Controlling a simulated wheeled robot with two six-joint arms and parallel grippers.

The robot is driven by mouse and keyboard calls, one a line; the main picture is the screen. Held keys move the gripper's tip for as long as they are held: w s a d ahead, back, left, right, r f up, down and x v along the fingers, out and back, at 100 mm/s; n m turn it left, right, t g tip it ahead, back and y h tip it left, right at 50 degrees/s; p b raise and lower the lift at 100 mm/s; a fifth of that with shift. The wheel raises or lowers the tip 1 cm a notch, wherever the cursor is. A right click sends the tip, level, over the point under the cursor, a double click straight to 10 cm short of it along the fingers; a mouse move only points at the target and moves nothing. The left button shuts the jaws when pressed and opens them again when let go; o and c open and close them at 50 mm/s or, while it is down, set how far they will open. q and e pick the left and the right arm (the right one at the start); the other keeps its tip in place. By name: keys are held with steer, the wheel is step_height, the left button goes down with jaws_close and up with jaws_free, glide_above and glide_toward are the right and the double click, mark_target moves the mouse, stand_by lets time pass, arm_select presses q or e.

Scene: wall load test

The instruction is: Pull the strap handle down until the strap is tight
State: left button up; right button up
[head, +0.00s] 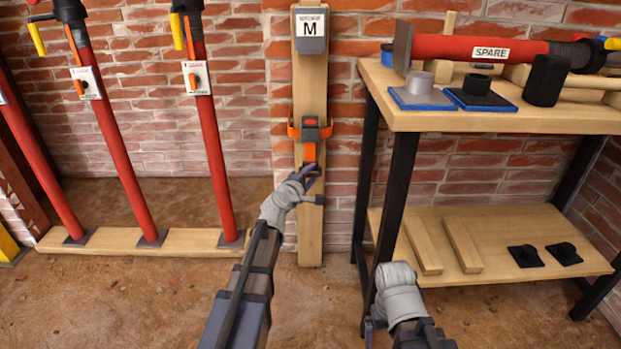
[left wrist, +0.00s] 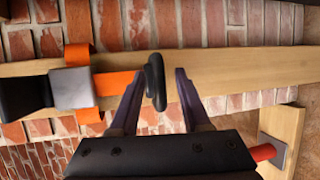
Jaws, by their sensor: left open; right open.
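The orange strap (head: 309,153) hangs from a buckle (head: 311,130) on an upright wooden post (head: 311,85) against the brick wall. In the left wrist view the strap (left wrist: 115,82) runs from the grey buckle (left wrist: 72,88) to a black handle (left wrist: 155,80). My left gripper (head: 312,180) is open at the strap's lower end. Its fingers (left wrist: 159,76) stand on either side of the handle, with gaps visible, not closed on it. In the head view the gripper largely hides the handle. My right gripper (head: 374,324) is open, low in front of the bench, and partly hidden by its wrist.
A grey box marked M (head: 311,31) tops the post. Several red props (head: 115,150) stand on a wooden sill (head: 110,240) at left. A bench (head: 430,118) at right holds a red SPARE prop (head: 470,48); its leg (head: 395,190) is near my right arm.

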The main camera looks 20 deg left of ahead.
arm_select(q)
steer(key=shift+w, duration=0.1)
jaws_close()
stand_by(0.3)
stand_by(1.1)
